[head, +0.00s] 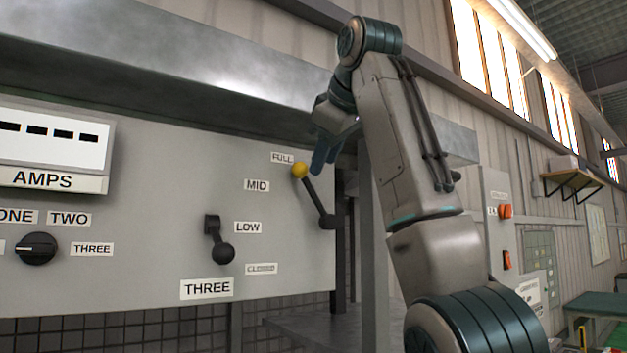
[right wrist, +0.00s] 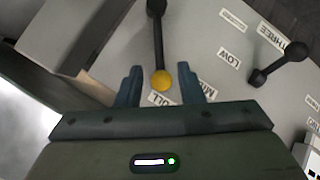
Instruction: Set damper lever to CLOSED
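The damper lever has a black arm and a yellow ball knob (head: 300,170). It tilts up and left from its pivot at the panel's right edge, with the knob beside the FULL label (head: 283,158). MID (head: 257,185), LOW (head: 248,227) and a fainter CLOSED label (head: 261,268) follow below. My right gripper (head: 322,155) is close to the knob, on its right in the head view. In the right wrist view its two blue fingers are apart, with the yellow knob (right wrist: 161,80) showing between them; contact cannot be told. My left gripper is out of view.
A second black lever (head: 218,240) sits on the panel (head: 150,200) left of LOW, above a THREE label. A rotary knob (head: 37,248) and an AMPS display (head: 50,140) are further left. A metal hood ledge (head: 180,65) overhangs the panel. A grey post (head: 372,260) stands right of it.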

